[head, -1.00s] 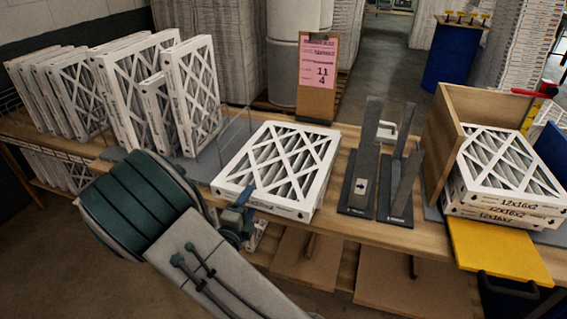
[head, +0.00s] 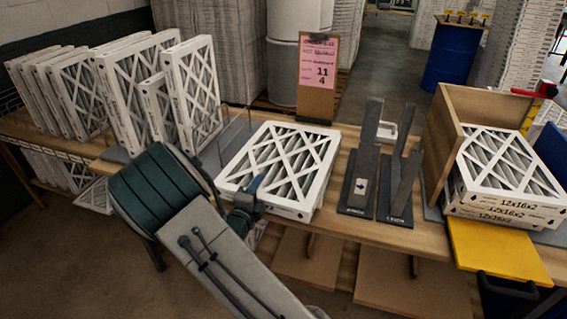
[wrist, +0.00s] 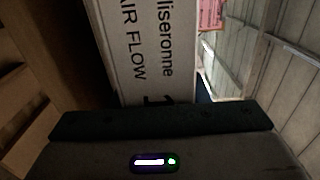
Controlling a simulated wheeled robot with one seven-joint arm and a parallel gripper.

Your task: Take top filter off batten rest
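A white-framed pleated filter (head: 285,160) lies flat at the middle of the bench, its front edge toward me. Whatever supports it is hidden beneath, so I cannot make out the batten rest or how many filters lie there. My gripper (head: 247,193) is at the left part of the filter's front edge, with one finger reaching up over the top face. In the wrist view a printed white filter edge (wrist: 145,50) reading "AIR FLOW" stands directly ahead of the dark gripper body. The fingers' gap and any contact are not clear.
Upright filters (head: 130,90) stand in a rack at left. Dark grey upright brackets (head: 365,165) stand just right of the filter. A wooden box side (head: 445,140) and a stack of 12x16x2 filters (head: 505,175) are at right. A pink sign (head: 319,62) stands behind.

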